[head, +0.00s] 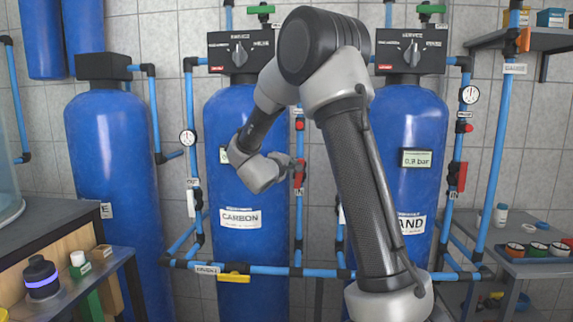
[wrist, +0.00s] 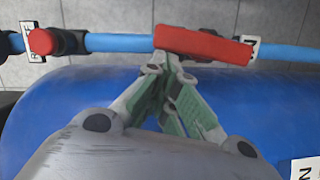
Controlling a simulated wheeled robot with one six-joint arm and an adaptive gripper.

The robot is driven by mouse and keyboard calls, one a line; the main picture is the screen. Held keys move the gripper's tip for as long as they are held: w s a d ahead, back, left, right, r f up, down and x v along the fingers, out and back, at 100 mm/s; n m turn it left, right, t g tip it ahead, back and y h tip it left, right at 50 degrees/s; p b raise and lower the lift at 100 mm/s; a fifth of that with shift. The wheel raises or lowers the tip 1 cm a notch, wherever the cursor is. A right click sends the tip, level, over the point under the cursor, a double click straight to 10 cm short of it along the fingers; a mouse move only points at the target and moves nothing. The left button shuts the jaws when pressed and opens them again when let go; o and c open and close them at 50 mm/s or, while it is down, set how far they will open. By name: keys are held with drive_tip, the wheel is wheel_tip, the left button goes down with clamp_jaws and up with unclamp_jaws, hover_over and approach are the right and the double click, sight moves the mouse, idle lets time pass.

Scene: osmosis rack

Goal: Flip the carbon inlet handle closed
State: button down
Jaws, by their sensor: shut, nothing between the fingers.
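A red handle (wrist: 203,45) lies nearly along a blue pipe in the wrist view, tilted slightly from it. A label partly behind its right end is cut off and unreadable. In the head view this red handle (head: 299,176) is on the vertical pipe right of the blue tank labelled CARBON (head: 240,219). My gripper (wrist: 164,66) is shut and empty, with its fingertips close to the handle's left part; I cannot tell if they touch. In the head view my gripper (head: 295,163) reaches the pipe from the left.
A round red knob (wrist: 41,42) sits on the same pipe, left of the handle in the wrist view. The CARBON tank surface is close below my fingers there. A SAND tank (head: 405,170) stands behind my arm. A yellow handle (head: 234,277) is on the low horizontal pipe.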

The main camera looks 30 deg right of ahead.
drive_tip(key=s+d+m+y, duration=0.3)
drive_tip(key=d+m, duration=0.3)
drive_tip(key=m, duration=0.4)
drive_tip(key=shift+s+d+m+t+y, duration=0.15)
drive_tip(key=shift+s+m+t+y, duration=0.2)
drive_tip(key=shift+s, duration=0.25)
drive_tip(key=shift+s+d+f, duration=0.1)
drive_tip(key=shift+f, duration=0.1)
idle(0.4)
drive_tip(key=v, duration=1.2)
idle(0.3)
